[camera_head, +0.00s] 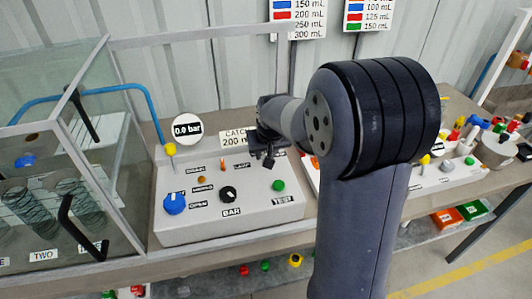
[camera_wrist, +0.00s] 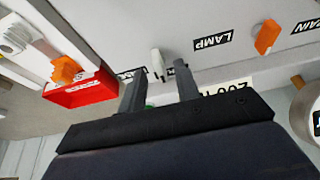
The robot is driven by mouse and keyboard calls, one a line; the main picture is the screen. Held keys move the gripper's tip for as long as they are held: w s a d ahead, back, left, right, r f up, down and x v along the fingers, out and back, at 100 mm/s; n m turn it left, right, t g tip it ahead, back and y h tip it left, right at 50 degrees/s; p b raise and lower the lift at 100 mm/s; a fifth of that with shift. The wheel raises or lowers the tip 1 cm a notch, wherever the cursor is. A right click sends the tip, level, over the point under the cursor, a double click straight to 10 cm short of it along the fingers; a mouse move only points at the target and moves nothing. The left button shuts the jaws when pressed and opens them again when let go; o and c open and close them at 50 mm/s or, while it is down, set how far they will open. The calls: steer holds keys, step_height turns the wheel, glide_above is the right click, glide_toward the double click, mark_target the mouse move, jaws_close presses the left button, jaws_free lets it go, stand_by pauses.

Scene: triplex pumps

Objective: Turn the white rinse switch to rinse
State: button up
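A small white switch (camera_wrist: 157,62) stands on the pale panel in the wrist view, with its lever pointing toward my gripper. I take it to be the rinse switch; the label (camera_wrist: 131,73) beside it is partly hidden by a finger. My gripper (camera_wrist: 161,68) is open, with one finger on either side of the switch in the picture. I cannot tell whether either finger touches it. In the head view my gripper (camera_head: 266,157) is over the back right of the control panel (camera_head: 225,230) and hides the switch there.
An orange switch (camera_wrist: 266,37) sits near the LAMP label (camera_wrist: 212,39). The panel also carries a blue knob (camera_head: 175,203), a black knob (camera_head: 228,194) and a green button (camera_head: 278,186). A glass enclosure stands left. A red box (camera_wrist: 82,91) is nearby in the wrist view.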

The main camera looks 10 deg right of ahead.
steer(key=shift+w+f, duration=0.3)
steer(key=shift+f, duration=0.35)
steer(key=shift+c, duration=0.3)
jaws_close()
